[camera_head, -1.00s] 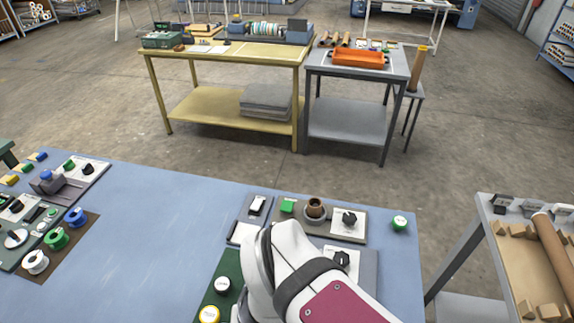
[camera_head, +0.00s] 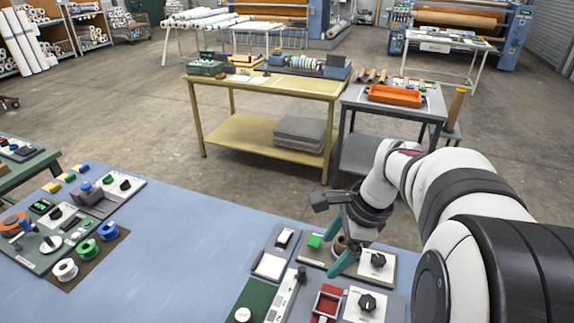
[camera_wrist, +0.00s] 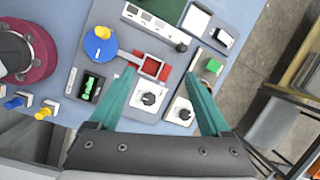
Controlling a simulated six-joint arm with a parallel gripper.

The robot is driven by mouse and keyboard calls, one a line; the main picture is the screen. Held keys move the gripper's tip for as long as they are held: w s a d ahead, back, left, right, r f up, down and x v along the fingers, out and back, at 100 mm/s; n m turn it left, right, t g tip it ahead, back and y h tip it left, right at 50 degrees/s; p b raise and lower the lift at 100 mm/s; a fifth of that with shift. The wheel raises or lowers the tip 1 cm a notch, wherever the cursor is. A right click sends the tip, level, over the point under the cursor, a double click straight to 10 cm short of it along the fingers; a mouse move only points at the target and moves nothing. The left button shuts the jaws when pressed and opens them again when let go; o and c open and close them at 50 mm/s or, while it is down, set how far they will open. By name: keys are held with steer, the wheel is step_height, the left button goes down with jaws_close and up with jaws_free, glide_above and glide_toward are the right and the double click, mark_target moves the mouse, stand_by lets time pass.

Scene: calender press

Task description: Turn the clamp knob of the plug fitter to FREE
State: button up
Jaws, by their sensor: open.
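Two black knobs on white dial plates stand near the bench's right end, and their lettering is too small to read. The far knob (camera_head: 378,260) shares a base with a green block (camera_head: 314,241) and a brown round socket (camera_head: 339,244). The near knob (camera_head: 367,302) is beside a red holder (camera_head: 326,303). I cannot tell which unit is the plug fitter. My gripper (camera_head: 328,248) is open and empty above these units, partly hiding the socket. In the wrist view, the near knob (camera_wrist: 148,98) shows between the teal fingers and the far knob (camera_wrist: 184,114) by the right finger.
A white-topped pad (camera_head: 270,265) and a small switch box (camera_head: 285,237) stand left of the units. Spools (camera_head: 108,231) and another panel (camera_head: 57,220) are at the bench's left. The blue bench's middle (camera_head: 190,250) is clear.

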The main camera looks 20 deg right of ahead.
steer(key=d+f+m+t, duration=0.1)
steer(key=d+f+m, duration=0.2)
steer(key=d+m, duration=0.55)
steer(key=m+t+h, duration=0.1)
steer(key=m+h, duration=0.1)
steer(key=m, duration=0.1)
glide_toward(381, 260)
steer(key=x, duration=0.8)
steer(key=shift+w, duration=0.15)
steer(key=shift+c, duration=0.3)
jaws_close()
